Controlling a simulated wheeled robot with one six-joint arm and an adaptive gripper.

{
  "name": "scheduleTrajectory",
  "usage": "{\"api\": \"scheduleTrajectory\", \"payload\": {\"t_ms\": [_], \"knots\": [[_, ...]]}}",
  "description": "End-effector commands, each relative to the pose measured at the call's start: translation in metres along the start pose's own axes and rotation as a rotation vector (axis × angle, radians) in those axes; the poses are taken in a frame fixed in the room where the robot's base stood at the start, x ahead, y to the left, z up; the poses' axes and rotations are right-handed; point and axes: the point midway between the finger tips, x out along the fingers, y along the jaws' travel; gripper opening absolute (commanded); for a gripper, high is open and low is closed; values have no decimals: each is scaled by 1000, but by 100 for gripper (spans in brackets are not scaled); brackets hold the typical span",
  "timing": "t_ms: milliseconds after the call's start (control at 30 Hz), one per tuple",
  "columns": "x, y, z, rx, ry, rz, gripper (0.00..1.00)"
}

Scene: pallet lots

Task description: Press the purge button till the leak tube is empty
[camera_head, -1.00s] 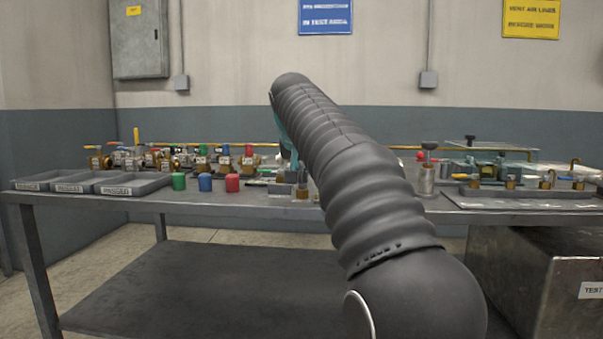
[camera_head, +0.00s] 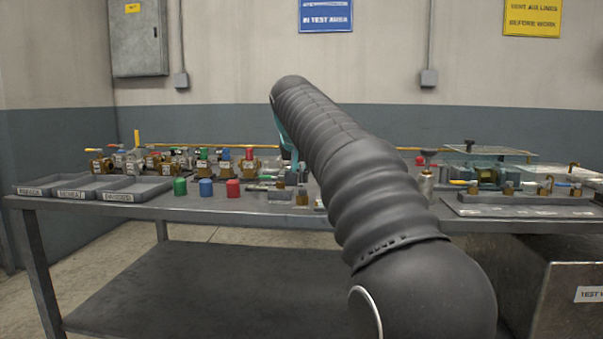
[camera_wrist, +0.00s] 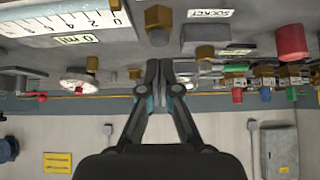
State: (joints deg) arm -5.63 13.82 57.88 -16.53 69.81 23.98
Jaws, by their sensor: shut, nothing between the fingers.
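In the wrist view, which is upside down, my gripper (camera_wrist: 165,75) is shut with nothing between its fingertips. A brass fitting with a dark round end (camera_wrist: 158,22) lies just beyond the fingertips; I cannot tell whether they touch or whether it is the purge button. A white scale plate with numbers (camera_wrist: 65,20) is at the upper left. I cannot make out the leak tube or any liquid in it. In the head view my arm hides my gripper and part of the bench.
The bench (camera_head: 250,211) holds grey trays (camera_head: 138,188), brass valves, and green (camera_head: 180,187), blue (camera_head: 206,188) and red (camera_head: 233,188) caps. In the wrist view, a grey block (camera_wrist: 207,36) by a SOCKET label and a round gauge (camera_wrist: 79,82) flank my gripper.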

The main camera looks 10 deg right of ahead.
Motion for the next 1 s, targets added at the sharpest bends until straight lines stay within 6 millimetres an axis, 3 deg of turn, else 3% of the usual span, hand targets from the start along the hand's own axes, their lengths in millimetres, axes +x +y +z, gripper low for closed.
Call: {"api": "scheduleTrajectory", "payload": {"t_ms": [33,300,500,700,1000], "knots": [[-13,0,-11,1,3,-1,0],[-67,0,-7,1,8,-3,0],[-97,0,-7,1,9,-2,0],[-108,0,-7,1,8,-2,0],[-109,1,-7,2,9,-2,0]]}}
